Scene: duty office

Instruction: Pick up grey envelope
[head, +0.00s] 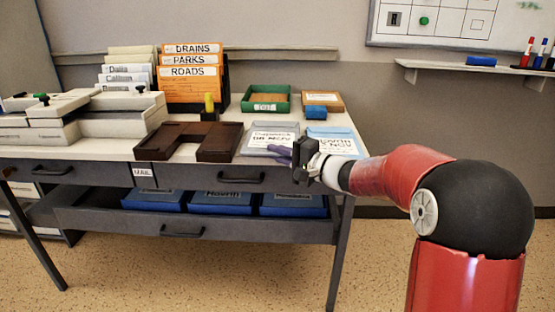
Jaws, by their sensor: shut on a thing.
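My gripper (296,155) is at the right front part of the desk, over the front edge of a grey tray with a white label. It is shut on a thin grey-violet piece (281,151), which looks like the grey envelope. The piece sticks out to the left of the jaws, and the rest of it is hidden by the gripper. I cannot tell whether it touches the tray or the desk.
The grey tray (272,131) and a light blue tray (335,143) lie close to my gripper. A dark brown wooden holder (222,142) stands to the left. Behind are a green tray (266,106), a brown tray (333,101) and orange folders (192,82).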

